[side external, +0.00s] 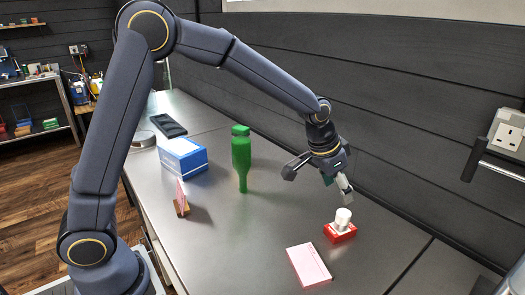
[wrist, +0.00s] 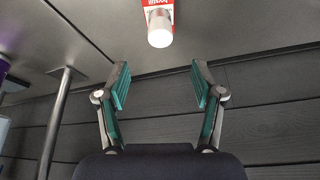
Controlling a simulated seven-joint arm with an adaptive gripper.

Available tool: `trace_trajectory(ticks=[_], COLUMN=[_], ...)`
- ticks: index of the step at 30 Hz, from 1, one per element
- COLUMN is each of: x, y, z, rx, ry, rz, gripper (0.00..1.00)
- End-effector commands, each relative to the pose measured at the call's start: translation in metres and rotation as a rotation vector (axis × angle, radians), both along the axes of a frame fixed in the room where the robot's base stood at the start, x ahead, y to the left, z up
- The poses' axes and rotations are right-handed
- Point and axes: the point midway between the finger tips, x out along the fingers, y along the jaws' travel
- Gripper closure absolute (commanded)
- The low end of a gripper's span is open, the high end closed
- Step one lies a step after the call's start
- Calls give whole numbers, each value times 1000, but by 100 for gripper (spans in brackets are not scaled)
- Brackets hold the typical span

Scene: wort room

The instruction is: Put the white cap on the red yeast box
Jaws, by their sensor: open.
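The small red yeast box (side external: 341,232) lies on the grey worktop at the right. The white cap (side external: 343,217) rests on top of it, upright. In the wrist view the red box (wrist: 146,4) is cut by the top edge, and the white cap (wrist: 160,28) shows in front of it. My gripper (side external: 320,182) is open and empty, above the worktop, up and to the left of the box and cap in the side view. In the wrist view my gripper's green-padded fingers (wrist: 161,82) stand wide apart, with the cap beyond their tips.
A pink-topped box (side external: 308,266) lies in front of the red box. A green bottle (side external: 241,158), a blue-and-white box (side external: 183,158), a pink card in a wooden stand (side external: 181,205) and a black tray (side external: 168,126) stand farther left. The dark plank wall (side external: 400,110) runs close behind.

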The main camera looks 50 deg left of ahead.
Motion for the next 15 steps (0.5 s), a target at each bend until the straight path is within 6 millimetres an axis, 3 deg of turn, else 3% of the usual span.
trace_trajectory(ticks=[5,8,11,15], x=[-10,-30,-71,-148], y=[5,18,41,73], z=[19,42,74,105], rx=[0,2,3,2], ry=[-4,-16,-35,-60], rz=[6,30,73,153], gripper=[33,33,33,33])
